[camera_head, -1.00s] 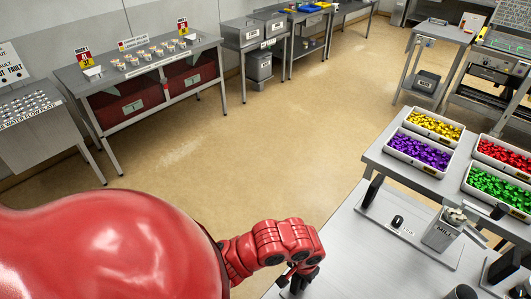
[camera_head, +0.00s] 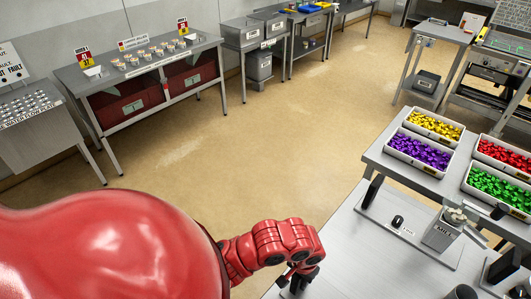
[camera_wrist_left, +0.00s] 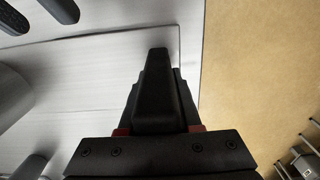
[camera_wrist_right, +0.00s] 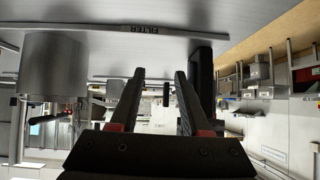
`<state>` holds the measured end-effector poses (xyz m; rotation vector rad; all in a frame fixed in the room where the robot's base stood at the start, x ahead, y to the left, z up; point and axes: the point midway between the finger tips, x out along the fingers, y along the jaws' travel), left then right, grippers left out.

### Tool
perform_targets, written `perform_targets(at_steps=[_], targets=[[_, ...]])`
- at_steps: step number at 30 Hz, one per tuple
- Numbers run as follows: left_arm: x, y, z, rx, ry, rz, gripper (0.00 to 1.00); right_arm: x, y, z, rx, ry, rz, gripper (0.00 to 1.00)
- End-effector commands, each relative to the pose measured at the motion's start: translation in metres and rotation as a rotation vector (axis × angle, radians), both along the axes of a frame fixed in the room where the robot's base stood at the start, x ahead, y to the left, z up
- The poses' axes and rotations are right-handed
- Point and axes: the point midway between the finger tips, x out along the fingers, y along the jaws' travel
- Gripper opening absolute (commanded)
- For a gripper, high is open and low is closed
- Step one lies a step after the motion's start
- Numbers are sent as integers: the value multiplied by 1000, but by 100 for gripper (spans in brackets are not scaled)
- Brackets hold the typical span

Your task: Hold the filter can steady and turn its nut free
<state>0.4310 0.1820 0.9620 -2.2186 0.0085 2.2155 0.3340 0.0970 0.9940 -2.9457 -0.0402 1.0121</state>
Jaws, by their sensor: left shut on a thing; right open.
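A grey metal cylinder (camera_wrist_right: 55,65), which looks like the filter can, shows in the right wrist view beside a FILTER label (camera_wrist_right: 140,30). A grey round body (camera_wrist_left: 10,95) at the left edge of the left wrist view may be the same can. My left gripper (camera_head: 299,276) is low over the grey bench in the head view. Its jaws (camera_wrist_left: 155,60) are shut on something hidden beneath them. My right gripper (camera_wrist_right: 160,75) is open, with the cylinder to its left and apart from it. I cannot make out the nut.
A black upright post (camera_wrist_right: 202,85) stands close beside the right finger in the right wrist view. Black rounded parts (camera_wrist_left: 62,10) lie at the left wrist view's top left. A mill (camera_head: 441,232) and trays of coloured pieces (camera_head: 418,152) are at the right. Open floor lies beyond the bench.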

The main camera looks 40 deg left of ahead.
Motion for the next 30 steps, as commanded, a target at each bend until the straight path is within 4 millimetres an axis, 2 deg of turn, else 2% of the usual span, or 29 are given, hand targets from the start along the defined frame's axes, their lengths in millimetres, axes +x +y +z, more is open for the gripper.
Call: perform_targets(at_steps=[6,15,21,30], targets=[[-1,1,-1,1,4,1,0,-21,34,-24,125,89,94,47],[-1,0,-1,1,4,1,0,-50,70,-42,288,197,179,47],[-1,0,-1,0,4,1,0,-58,79,-44,333,224,194,47],[-1,0,-2,0,4,1,0,-58,80,-44,337,225,195,47]])
